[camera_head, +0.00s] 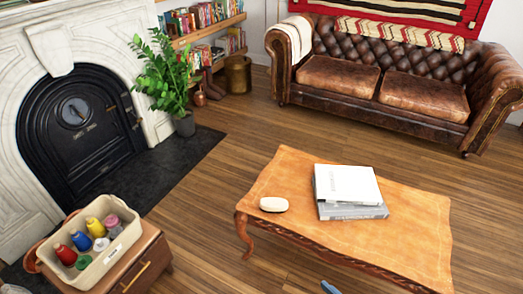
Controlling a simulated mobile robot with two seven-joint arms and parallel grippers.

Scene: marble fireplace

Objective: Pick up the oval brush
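A small pale oval object (273,204), which looks like the oval brush, lies on the wooden coffee table (400,238) near its left end. No bristles can be made out at this size. It rests apart from the stacked white and grey books (347,186) to its right. Neither of my grippers can be made out in the head view, and nothing touches the oval object.
A bin of coloured bottles (128,238) stands on a wooden cabinet (150,262) at lower left. A leather sofa (340,75) is behind the table. A small blue, unidentified thing (329,287) shows at the bottom edge. Wooden floor is clear between cabinet and table.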

